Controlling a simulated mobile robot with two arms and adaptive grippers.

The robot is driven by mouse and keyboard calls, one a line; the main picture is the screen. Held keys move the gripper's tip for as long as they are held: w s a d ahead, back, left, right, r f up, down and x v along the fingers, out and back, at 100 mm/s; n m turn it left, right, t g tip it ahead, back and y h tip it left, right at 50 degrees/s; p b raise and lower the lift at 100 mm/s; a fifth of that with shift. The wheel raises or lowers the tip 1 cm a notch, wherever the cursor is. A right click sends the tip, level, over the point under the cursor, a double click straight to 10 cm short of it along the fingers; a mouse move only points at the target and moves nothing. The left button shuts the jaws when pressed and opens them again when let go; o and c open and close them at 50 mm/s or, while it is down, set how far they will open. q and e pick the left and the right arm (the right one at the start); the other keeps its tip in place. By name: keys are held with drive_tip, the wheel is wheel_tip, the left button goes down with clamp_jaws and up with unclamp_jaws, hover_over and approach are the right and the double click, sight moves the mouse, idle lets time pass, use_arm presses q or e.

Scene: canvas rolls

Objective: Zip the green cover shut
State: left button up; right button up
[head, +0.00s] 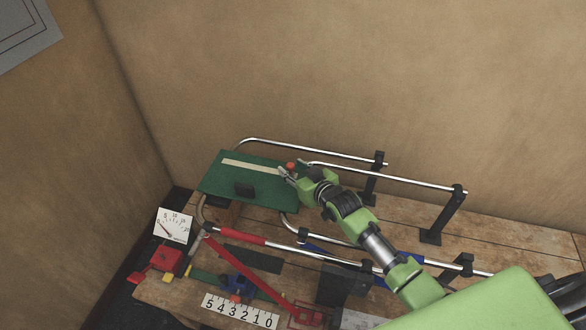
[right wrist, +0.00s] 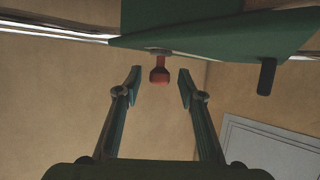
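The green cover (head: 222,182) is a flat panel over the metal rails at the back left of the bench. A pale strip (head: 250,167) runs along it, and a small red pull (head: 291,165) shows at the strip's right end. My right gripper (head: 288,171) is at the cover's right end, close to the pull. In the right wrist view, the red pull (right wrist: 159,73) hangs from the green cover (right wrist: 205,40), between the open fingertips of the right gripper (right wrist: 160,80) or just beyond them, with a gap on both sides. My left gripper is not in view.
Bent metal rails (head: 410,180) on black posts stand behind and right of the cover. A dial gauge (head: 173,225), a red block (head: 163,260), a number scale (head: 240,311) and a red-handled bar (head: 262,277) crowd the front left. Bare bench (head: 510,235) shows at right.

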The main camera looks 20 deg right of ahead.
drive_tip(key=shift+s, duration=0.1)
drive_tip(key=v, duration=1.1)
drive_tip(key=shift+s+r, duration=0.25)
drive_tip(key=shift+s, duration=0.1)
drive_tip(key=shift+d, duration=0.1)
